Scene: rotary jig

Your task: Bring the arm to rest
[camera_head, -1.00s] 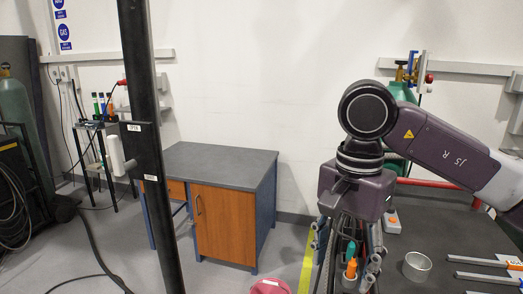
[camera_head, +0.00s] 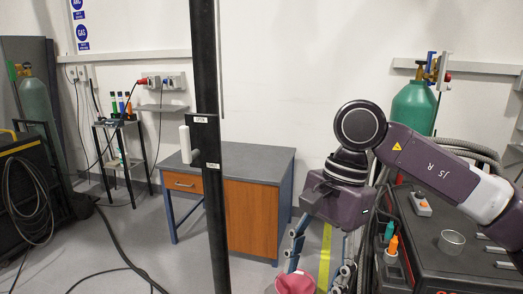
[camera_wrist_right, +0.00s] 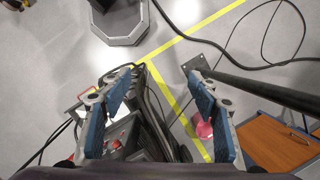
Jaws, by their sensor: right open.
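My right arm comes in from the right in the head view. Its gripper (camera_head: 318,262) points down, open and empty, in front of the left side of the dark cart. My left gripper is not in view.
A black post (camera_head: 208,120) with a white handle (camera_head: 185,145) stands left of my arm. A wooden-door cabinet (camera_head: 252,215) is behind it. A pink object (camera_head: 295,283) is below my gripper. The dark cart (camera_head: 460,262) carries a clear cup (camera_head: 451,242). Cables cross the floor.

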